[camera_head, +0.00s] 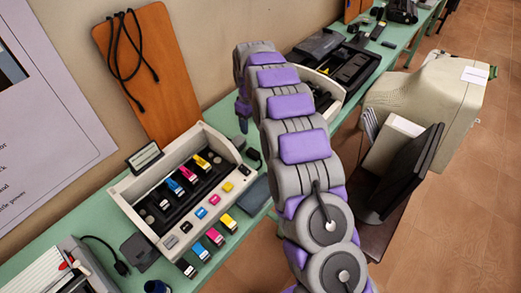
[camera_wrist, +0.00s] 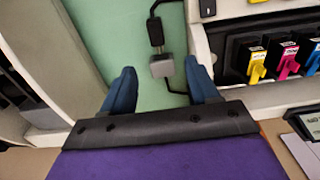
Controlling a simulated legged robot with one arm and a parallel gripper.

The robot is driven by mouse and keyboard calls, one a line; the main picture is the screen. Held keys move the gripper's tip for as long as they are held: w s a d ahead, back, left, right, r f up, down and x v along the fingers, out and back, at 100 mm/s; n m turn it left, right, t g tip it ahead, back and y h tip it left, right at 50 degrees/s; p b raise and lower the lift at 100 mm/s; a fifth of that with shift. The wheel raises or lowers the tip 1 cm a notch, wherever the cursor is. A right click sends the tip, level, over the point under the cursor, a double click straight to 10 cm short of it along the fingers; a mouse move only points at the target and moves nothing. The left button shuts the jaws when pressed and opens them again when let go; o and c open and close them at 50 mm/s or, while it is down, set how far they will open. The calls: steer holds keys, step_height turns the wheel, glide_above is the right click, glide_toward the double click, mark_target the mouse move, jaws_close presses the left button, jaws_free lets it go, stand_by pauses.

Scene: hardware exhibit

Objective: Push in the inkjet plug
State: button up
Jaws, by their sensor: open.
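The inkjet printer (camera_head: 203,178) is a pale open case with coloured cartridges on the green table; its edge shows at right in the wrist view (camera_wrist: 227,43). Beside it lies a small grey block-shaped plug (camera_wrist: 161,66) with a black cable and a black piece (camera_wrist: 155,31) just beyond it. I cannot tell whether the grey and black pieces are joined. My gripper (camera_wrist: 161,88) is open, with blue fingers either side of the plug's line, and nothing is held. In the head view my gripper (camera_head: 243,112) is partly hidden at the far end of my arm, above the table.
Another pale machine (camera_head: 322,88) stands right of the gap and borders the wrist view at left. A brown board (camera_head: 150,70) with a hanging black cord leans on the wall. Loose cartridges (camera_head: 215,237) lie along the front. A monitor (camera_head: 405,175) stands at right.

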mark_target(254, 152)
steer(key=f+b, duration=0.1)
steer(key=f, duration=0.4)
steer(key=f+b, duration=0.1)
steer(key=f, duration=0.5)
steer(key=d+f+b, duration=0.1)
steer(key=f, duration=0.5)
steer(key=shift+w+f+b, duration=0.25)
steer(key=shift+b, duration=0.05)
steer(key=shift+a+f, duration=0.2)
steer(key=shift+d+r, duration=0.1)
steer(key=shift+d, duration=0.1)
steer(key=c, duration=0.5)
jaws_close()
